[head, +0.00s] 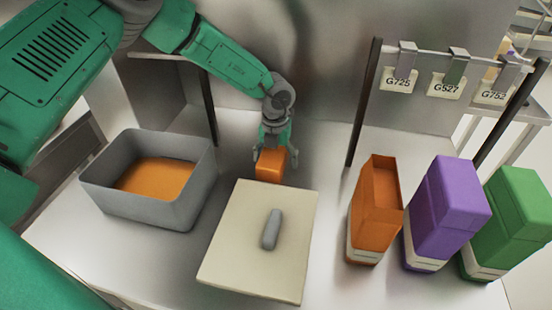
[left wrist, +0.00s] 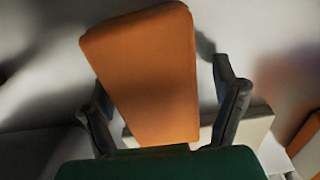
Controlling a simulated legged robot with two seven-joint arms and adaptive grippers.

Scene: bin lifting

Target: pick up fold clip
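A small grey elongated piece (head: 272,229) lies on the cream board (head: 236,245). Several grey clips, one of them here (head: 457,66), hang on the rail at the back right with labelled tags. I cannot tell for sure which of these is the fold clip. My left gripper (head: 271,160) points down just behind the board, at an orange block (head: 270,173). In the left wrist view the orange block (left wrist: 150,75) lies between the spread fingers of the left gripper (left wrist: 165,105), with a gap visible on the right side. My right gripper is not in view.
A grey bin (head: 199,187) with orange contents stands at the left. An open orange box (head: 374,215), a purple box (head: 447,208) and a green box (head: 515,222) stand at the right. A metal rail (head: 430,59) on dark posts rises behind them. The table between board and orange box is clear.

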